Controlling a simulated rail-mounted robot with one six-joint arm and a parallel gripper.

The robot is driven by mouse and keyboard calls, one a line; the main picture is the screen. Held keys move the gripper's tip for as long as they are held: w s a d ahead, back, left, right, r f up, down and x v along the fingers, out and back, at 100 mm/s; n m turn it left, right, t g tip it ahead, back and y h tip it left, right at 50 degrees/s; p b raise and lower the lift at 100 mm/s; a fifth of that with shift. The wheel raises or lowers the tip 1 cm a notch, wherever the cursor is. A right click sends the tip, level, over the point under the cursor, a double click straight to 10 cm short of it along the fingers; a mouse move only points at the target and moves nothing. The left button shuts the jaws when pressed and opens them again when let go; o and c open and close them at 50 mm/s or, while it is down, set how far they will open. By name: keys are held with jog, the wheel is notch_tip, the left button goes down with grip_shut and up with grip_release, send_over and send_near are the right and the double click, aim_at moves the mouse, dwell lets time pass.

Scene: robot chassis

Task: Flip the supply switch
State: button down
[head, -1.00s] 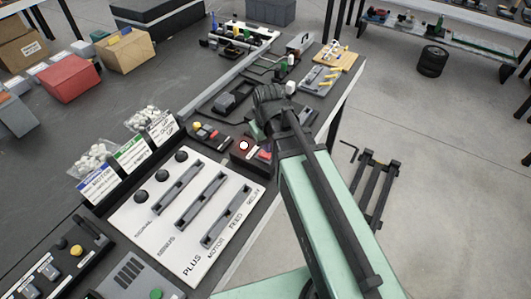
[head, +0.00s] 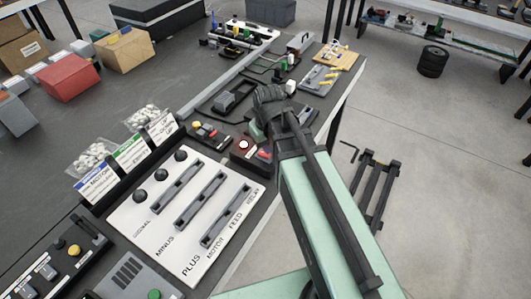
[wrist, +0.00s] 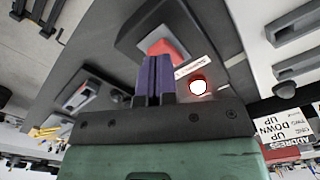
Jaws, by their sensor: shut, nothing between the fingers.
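A red rocker switch (wrist: 168,46) sits in a dark housing in the wrist view, with a small white label beside it that I cannot read clearly. A round lamp (wrist: 198,86) with a red rim glows white nearby. The lamp also shows in the head view (head: 244,145), on a dark box beside the white panel. My gripper (wrist: 152,60) has its purple fingers shut together and empty. The fingertips overlap the edge of the red switch in the wrist view; I cannot tell whether they touch it. In the head view my arm hides the fingers.
A white slotted panel (head: 217,166) with black knobs lies left of the dark box in the head view. Small devices crowd the bench beyond. The floor at right is mostly open.

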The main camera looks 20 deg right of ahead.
jog(key=shift+f+b, duration=0.75)
jog(key=shift+f, duration=0.05)
notch_tip(320, 180, up, 7)
jog(key=p, duration=0.7)
jog(key=shift+r, duration=0.1)
jog(key=s+m, duration=0.2)
jog(key=s, duration=0.4)
jog(key=shift+a, duration=0.3)
dwell(0.7)
